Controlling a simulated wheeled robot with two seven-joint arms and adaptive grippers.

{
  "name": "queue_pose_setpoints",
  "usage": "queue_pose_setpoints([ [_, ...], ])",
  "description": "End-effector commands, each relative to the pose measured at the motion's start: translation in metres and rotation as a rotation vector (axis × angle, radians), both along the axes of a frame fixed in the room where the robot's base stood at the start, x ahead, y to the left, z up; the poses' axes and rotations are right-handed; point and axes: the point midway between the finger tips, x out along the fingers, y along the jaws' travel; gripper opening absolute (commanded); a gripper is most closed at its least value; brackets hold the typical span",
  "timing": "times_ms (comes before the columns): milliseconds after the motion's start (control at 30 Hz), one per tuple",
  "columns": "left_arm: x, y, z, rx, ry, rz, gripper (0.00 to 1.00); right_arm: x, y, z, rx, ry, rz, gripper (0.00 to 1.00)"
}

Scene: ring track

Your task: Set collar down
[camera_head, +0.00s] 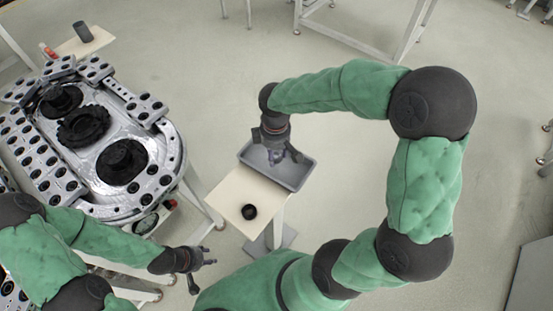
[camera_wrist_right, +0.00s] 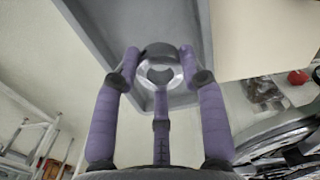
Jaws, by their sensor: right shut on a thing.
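My right gripper (camera_head: 278,155) is over the grey tray (camera_head: 305,178) on the small table. In the right wrist view, its purple fingers (camera_wrist_right: 160,75) are shut on a ring-shaped collar (camera_wrist_right: 150,52), dark at the top with a bright metallic inside. The tray's grey wall (camera_wrist_right: 88,35) is behind it in that view. I cannot tell whether the collar touches the tray. My left gripper (camera_head: 207,256) is open and empty, low at the front, left of the small table.
A small black round part (camera_head: 249,211) sits on the bare pale tabletop (camera_head: 232,190) in front of the tray. The ring track (camera_head: 75,185) with several black round parts and grey blocks stands at left. Another small table (camera_head: 70,47) is at the back left, holding a dark cylinder (camera_head: 83,32).

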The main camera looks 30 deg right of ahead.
Motion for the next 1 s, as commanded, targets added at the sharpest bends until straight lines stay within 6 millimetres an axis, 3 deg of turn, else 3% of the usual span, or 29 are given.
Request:
queue_pose_setpoints([
  [167,0.0,0.0,-0.003,0.0,0.0,0.0,0.4,0.004,-0.005,-0.008,0.0,0.0,-0.001,0.0],
  [400,0.0,0.0,-0.015,0.0,0.0,0.0,0.4,0.006,-0.007,-0.04,-0.001,0.002,0.0,0.0],
  [833,0.0,0.0,-0.017,0.0,0.0,0.0,0.4,0.006,-0.007,-0.045,0.0,0.0,0.0,0.0],
  [867,0.0,0.0,-0.017,0.0,0.0,0.0,0.4,0.006,-0.007,-0.046,0.0,0.0,0.0,0.45],
  [933,0.0,0.0,-0.017,0.0,0.0,0.0,0.4,0.006,-0.007,-0.045,0.0,0.0,0.0,0.64],
  [1000,0.0,0.0,-0.016,0.0,0.0,0.0,0.4,0.006,-0.007,-0.045,0.0,0.0,0.0,0.65],
])
